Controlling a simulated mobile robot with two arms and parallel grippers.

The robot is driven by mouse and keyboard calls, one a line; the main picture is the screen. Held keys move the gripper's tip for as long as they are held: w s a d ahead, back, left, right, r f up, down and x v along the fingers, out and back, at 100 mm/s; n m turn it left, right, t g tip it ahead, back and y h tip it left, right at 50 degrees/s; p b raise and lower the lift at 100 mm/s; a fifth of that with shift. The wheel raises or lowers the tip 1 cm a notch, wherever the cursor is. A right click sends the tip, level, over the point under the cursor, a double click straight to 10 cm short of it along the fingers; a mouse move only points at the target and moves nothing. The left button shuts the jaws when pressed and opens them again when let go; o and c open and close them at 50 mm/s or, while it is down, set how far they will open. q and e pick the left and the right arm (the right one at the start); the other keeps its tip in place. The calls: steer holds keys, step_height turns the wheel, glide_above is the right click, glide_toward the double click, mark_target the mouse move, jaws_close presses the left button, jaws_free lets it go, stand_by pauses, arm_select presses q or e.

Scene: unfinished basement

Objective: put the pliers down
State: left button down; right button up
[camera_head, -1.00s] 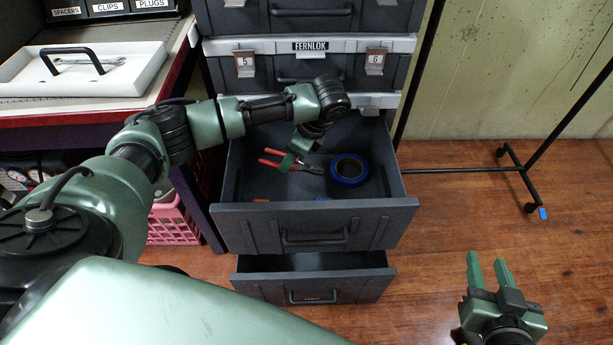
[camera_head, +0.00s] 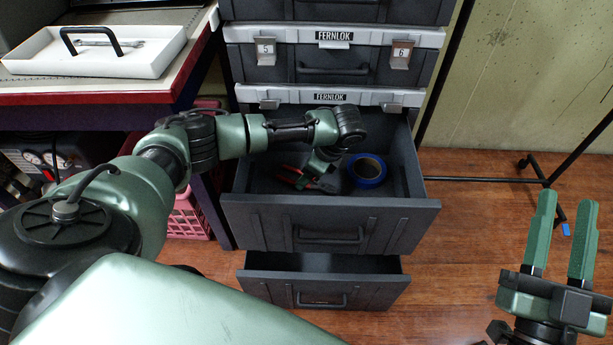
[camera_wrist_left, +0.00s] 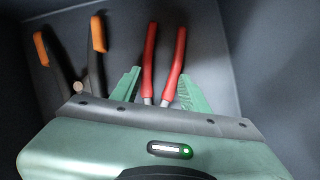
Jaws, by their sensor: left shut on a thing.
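The pliers with red handles (camera_head: 290,176) are inside the open upper drawer (camera_head: 325,212), low near its floor. My left gripper (camera_head: 310,176) reaches down into this drawer and is shut on them. In the left wrist view the two red handles (camera_wrist_left: 149,58) stick out past the green fingers (camera_wrist_left: 158,88). The pliers' jaws are hidden there behind the gripper body. I cannot tell whether the pliers touch the drawer floor. My right gripper (camera_head: 565,225) is open and empty, over the wood floor at the right.
A roll of blue tape (camera_head: 367,170) lies in the drawer right of my left gripper. An orange-and-black handled tool (camera_wrist_left: 97,45) lies beside the pliers. A lower drawer (camera_head: 325,288) is partly open. A white tray (camera_head: 95,62) stands on the bench at left.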

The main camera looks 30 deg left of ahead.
steer(key=shift+s+r, duration=0.1)
steer(key=shift+r, duration=0.1)
arm_select(q)
steer(key=c, duration=0.7)
jaws_free()
steer(key=shift+f, duration=0.15)
arm_select(e)
steer(key=shift+f, duration=0.15)
arm_select(q)
steer(key=shift+r, duration=0.25)
steer(key=p+v, duration=0.2)
steer(key=v, duration=0.3)
steer(key=shift+d+r+p, duration=0.1)
steer(key=shift+r+p, duration=0.1)
steer(key=shift+p, duration=0.15)
steer(key=shift+p+v, duration=1.1)
steer(key=shift+v, duration=2.05)
arm_select(e)
steer(key=s+d+f+g+h, duration=0.1)
steer(key=d+f+g+h, duration=0.1)
steer(key=f+g, duration=0.4)
steer(key=s+d+f+g+h, duration=0.2)
steer(key=f+g, duration=0.4)
steer(key=f, duration=0.8)
steer(key=shift+s+f+m+g, duration=0.15)
steer(key=shift+f+m+g, duration=0.15)
